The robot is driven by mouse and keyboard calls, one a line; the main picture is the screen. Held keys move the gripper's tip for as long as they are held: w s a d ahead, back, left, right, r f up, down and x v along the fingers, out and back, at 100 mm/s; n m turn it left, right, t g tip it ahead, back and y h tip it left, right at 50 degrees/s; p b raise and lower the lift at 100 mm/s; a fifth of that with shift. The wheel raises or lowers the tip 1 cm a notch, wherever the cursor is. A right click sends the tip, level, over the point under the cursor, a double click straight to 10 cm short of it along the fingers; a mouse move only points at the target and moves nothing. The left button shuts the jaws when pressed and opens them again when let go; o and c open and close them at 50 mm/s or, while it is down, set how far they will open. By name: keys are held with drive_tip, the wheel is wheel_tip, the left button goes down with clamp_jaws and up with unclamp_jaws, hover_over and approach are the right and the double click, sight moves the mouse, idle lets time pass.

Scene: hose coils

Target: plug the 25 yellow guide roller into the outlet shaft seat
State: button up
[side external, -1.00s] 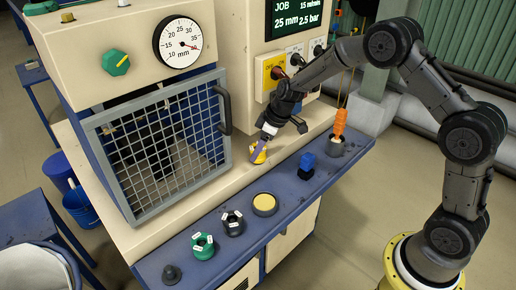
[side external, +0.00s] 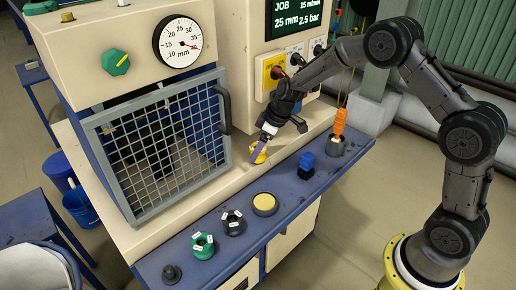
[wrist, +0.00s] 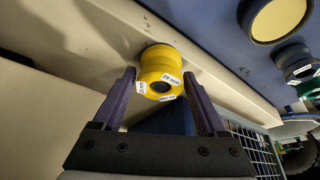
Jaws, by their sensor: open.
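The yellow guide roller (side external: 261,156) is at the cream machine front, just above the blue ledge. In the wrist view the roller (wrist: 165,60) has small white labels and a dark centre hole on its near end. Its far end meets the cream surface; the outlet shaft seat itself is hidden behind it. My gripper (wrist: 159,76) is open, with one purple finger on each side of the roller and visible gaps beside it. In the side view my gripper (side external: 258,147) partly covers the roller.
On the blue ledge are a green ring (side external: 203,246), a black ring (side external: 232,223), a yellow-topped disc (side external: 265,204), a blue block (side external: 306,165) and an orange item (side external: 339,122) in a dark holder. A mesh door (side external: 160,145) with a dark handle is left of my gripper.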

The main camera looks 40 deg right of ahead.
drive_tip(key=shift+v, duration=0.8)
drive_tip(key=shift+s+r, duration=0.1)
drive_tip(key=shift+r, duration=0.25)
drive_tip(key=shift+v, duration=1.1)
drive_tip(key=s+r+n+t, duration=0.1)
drive_tip(key=s+r, duration=0.3)
drive_tip(key=r, duration=0.6)
drive_tip(key=s+r, duration=0.4)
drive_tip(key=r, duration=0.6)
drive_tip(key=s+a+r+t, duration=0.1)
drive_tip(key=s+a+r, duration=0.2)
drive_tip(key=s, duration=0.9)
drive_tip(key=s+d+f+m+h, duration=0.1)
drive_tip(key=s+f+m, duration=0.2)
drive_tip(key=s, duration=0.4)
drive_tip(key=s+f+m+h, duration=0.1)
drive_tip(key=s+f+m, duration=0.3)
drive_tip(key=s, duration=0.3)
drive_tip(key=shift+d+f, duration=0.35)
drive_tip(key=shift+d, duration=0.05)
